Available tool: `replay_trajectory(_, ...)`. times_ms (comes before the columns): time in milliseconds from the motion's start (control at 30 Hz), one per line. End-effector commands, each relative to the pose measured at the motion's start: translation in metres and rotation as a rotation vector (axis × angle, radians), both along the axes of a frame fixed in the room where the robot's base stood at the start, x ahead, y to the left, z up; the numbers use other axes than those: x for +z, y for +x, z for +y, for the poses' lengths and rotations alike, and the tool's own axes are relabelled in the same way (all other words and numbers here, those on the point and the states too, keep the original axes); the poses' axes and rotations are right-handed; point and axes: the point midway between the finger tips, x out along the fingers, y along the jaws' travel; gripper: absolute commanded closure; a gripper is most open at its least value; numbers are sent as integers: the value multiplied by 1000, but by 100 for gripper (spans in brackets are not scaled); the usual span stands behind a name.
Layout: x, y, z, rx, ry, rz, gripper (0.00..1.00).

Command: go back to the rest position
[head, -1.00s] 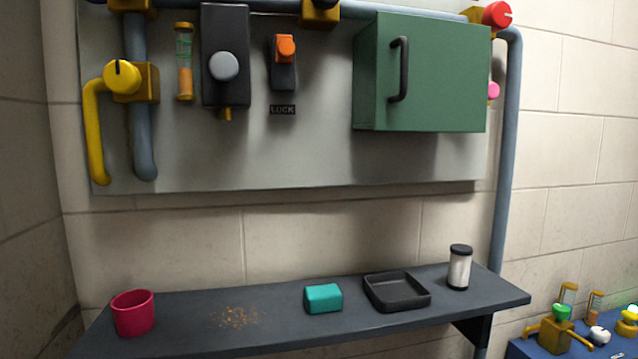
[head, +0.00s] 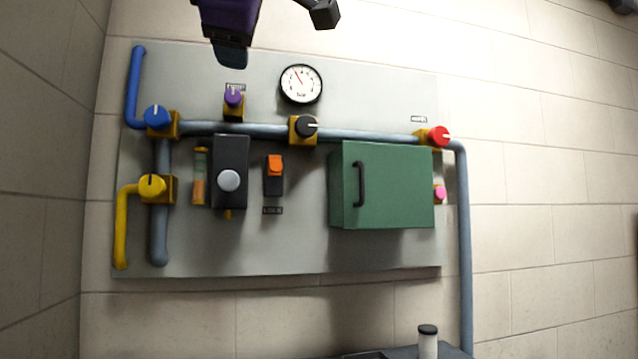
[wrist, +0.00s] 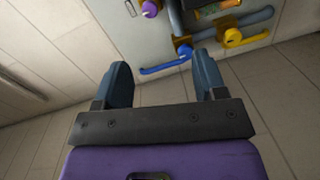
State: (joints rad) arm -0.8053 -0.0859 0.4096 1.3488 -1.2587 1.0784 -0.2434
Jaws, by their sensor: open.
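My gripper (wrist: 162,88) is open and empty in the wrist view, its two blue-grey fingers wide apart with wall and floor-like tiles between and around them. In the head view my purple gripper body (head: 230,18) shows at the top edge, in front of the upper part of the wall panel and apart from it. One fingertip (head: 230,50) points down there. The rest of my arm is mostly out of the picture.
The grey wall panel (head: 300,250) carries a green cabinet (head: 395,190), a gauge (head: 301,84), a blue knob (head: 157,117), a yellow knob (head: 151,186) and a red knob (head: 438,136). The shelf (head: 455,352) with a white jar (head: 428,343) shows at the bottom edge.

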Motion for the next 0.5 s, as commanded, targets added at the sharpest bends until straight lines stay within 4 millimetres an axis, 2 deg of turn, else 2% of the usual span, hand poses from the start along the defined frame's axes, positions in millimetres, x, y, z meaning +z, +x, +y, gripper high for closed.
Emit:
replay_trajectory(267, -35, 20, -39, -69, 13, 94, 35)
replay_trajectory(367, -53, 29, -61, -109, 26, 145, 35)
replay_trajectory(500, -86, 41, -100, -181, 58, 233, 35)
